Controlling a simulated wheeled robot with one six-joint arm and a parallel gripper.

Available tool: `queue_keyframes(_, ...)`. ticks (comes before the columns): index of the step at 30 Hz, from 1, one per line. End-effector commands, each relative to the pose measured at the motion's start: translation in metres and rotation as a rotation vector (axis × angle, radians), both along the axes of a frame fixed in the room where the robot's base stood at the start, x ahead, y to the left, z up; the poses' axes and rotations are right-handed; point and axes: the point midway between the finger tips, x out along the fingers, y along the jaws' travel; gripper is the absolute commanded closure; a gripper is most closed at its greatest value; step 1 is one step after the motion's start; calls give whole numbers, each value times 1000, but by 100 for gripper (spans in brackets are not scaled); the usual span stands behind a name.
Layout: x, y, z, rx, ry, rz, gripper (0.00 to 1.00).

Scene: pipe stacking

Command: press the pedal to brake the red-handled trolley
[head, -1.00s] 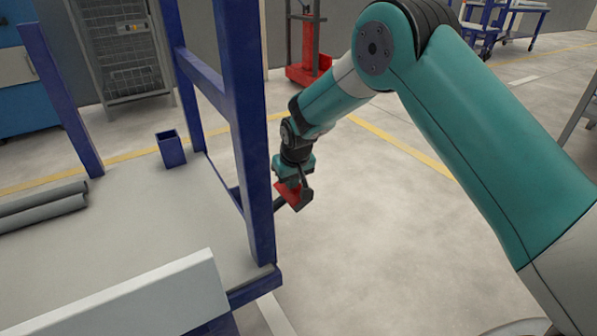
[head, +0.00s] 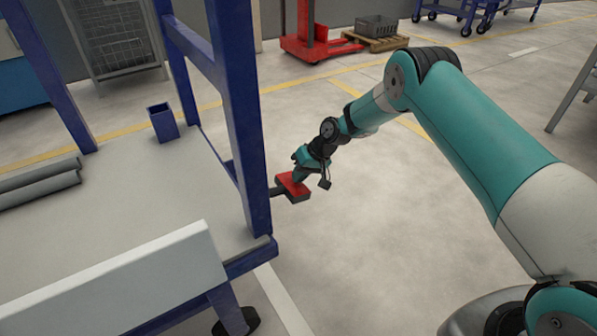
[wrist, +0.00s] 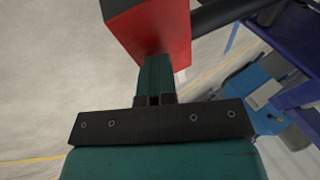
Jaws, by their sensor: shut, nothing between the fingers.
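The trolley is a blue frame (head: 232,110) with a grey deck (head: 150,200) and a white end panel (head: 150,275); no red handle shows on it. A red pedal (head: 293,186) on a dark bar sticks out from the trolley's right side. My gripper (head: 299,176) is shut and empty, its fingertips at the top of the pedal. In the wrist view the closed fingers (wrist: 156,75) reach the red and black pedal block (wrist: 165,32) and seem to touch it; the exact contact is hidden.
Grey pipes (head: 40,184) lie on the deck at the left. A red lifter (head: 318,45) and a wooden pallet with a grey crate (head: 376,28) stand at the back. The floor right of the pedal is clear. A caster (head: 238,320) shows below the trolley.

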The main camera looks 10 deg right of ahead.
Motion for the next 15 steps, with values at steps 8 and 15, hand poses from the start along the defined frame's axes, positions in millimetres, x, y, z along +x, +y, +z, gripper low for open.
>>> queue_keyframes(8,0,0,-5,-2,0,-1,100)
queue_keyframes(15,-1,0,-7,-4,1,-2,100)
